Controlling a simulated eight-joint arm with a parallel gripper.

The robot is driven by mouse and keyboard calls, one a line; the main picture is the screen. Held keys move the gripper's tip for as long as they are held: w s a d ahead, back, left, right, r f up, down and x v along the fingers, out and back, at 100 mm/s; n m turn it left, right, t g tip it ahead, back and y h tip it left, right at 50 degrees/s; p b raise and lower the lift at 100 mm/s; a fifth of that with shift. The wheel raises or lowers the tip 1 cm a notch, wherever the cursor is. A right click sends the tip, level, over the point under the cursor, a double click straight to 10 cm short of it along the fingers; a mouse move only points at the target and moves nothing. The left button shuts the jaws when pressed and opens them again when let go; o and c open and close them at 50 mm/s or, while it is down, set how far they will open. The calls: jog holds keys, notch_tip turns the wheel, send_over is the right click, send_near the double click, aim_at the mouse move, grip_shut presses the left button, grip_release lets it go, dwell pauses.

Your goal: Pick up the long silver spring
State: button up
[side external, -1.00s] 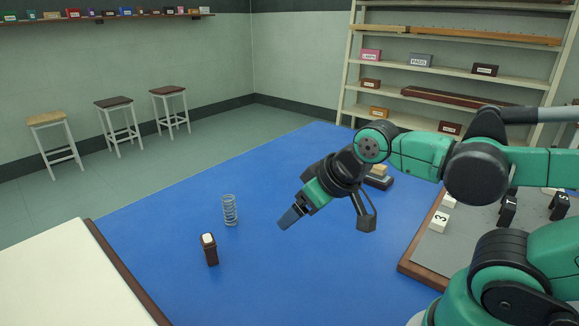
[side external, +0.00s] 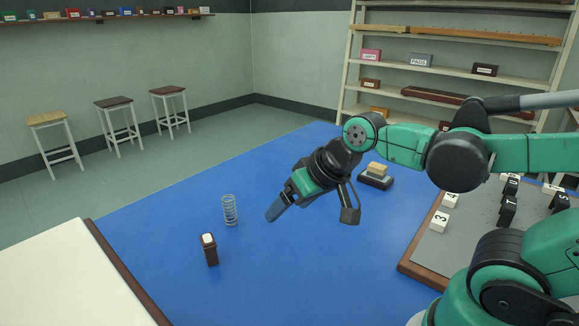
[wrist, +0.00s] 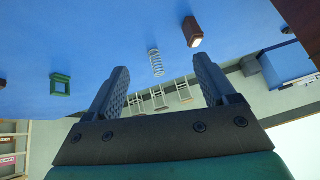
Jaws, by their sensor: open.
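The long silver spring (side external: 230,210) stands upright on the blue table top (side external: 290,185), in the left middle of the side view. In the wrist view the spring (wrist: 155,63) shows between and beyond the two fingers. My gripper (side external: 274,213) is to the right of the spring in the side view, apart from it, its fingers pointing down and left. In the wrist view the fingers of my gripper (wrist: 165,85) are spread wide with nothing between them.
A dark brown block with a white top (side external: 210,249) stands close to the spring. A stacked block on a dark base (side external: 376,175) sits behind my gripper. A grey board with numbered blocks (side external: 446,245) lies at right; a pale bench (side external: 70,275) is at left.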

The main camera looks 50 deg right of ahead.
jog(key=w+m+y, duration=0.4)
jog(key=w+m, duration=0.4)
jog(key=w, duration=0.1)
jog(key=m+t+y, duration=0.3)
jog(key=m+y, duration=0.3)
jog(key=m, duration=0.6)
send_over(230, 210)
notch_tip(230, 210, down, 6)
jog(key=d+f+m+t, duration=0.1)
jog(key=f+m, duration=0.1)
jog(key=s+d+f+m+t+y, duration=0.1)
jog(key=d+m, duration=0.1)
jog(key=shift+f, duration=0.35)
jog(key=shift+s+d+f+m+t+y, duration=0.15)
jog(key=shift+d+f+m+t+y, duration=0.1)
jog(key=shift+f+m+t+y, duration=0.25)
jog(key=shift+x, duration=2.75)
